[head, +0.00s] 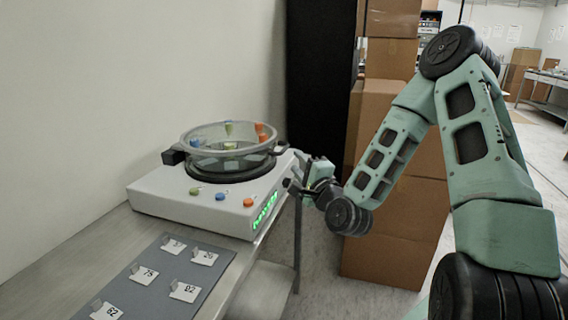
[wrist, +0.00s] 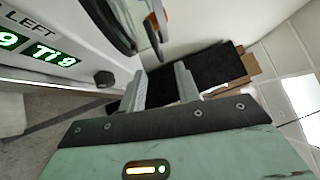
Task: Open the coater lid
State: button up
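The coater (head: 165,195) is a white box on the bench, with green lit digits on its front. Its round clear lid (head: 205,131) sits level on top, above a black ring, and looks closed. A dark handle (head: 281,148) sticks out at the lid's right side. My gripper (head: 303,172) is beside the coater's right front corner, lower than the handle and apart from it. In the wrist view, the two fingers (wrist: 162,84) are spread with nothing between them. A dark curved part, probably the handle (wrist: 153,40), lies just beyond the fingertips.
Small coloured pieces show in and on the coater. A grey mat (head: 150,262) with numbered cards lies in front on the bench (head: 240,278). Stacked cardboard boxes (head: 385,250) stand behind my arm. A wall runs along the left, and a black cabinet (head: 318,80) stands behind.

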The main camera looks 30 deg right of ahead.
aim_at(284, 148)
jog(key=shift+a+f+b, duration=0.1)
jog(key=shift+f+b, duration=0.25)
jog(key=shift+b, duration=0.2)
jog(key=w, duration=0.3)
jog(key=w+r, duration=0.1)
jog(key=w, duration=0.1)
jog(key=w+d+p, duration=0.1)
jog(key=w, duration=0.2)
jog(key=shift+w+r, duration=0.3)
jog(key=shift+r, duration=0.05)
grip_shut()
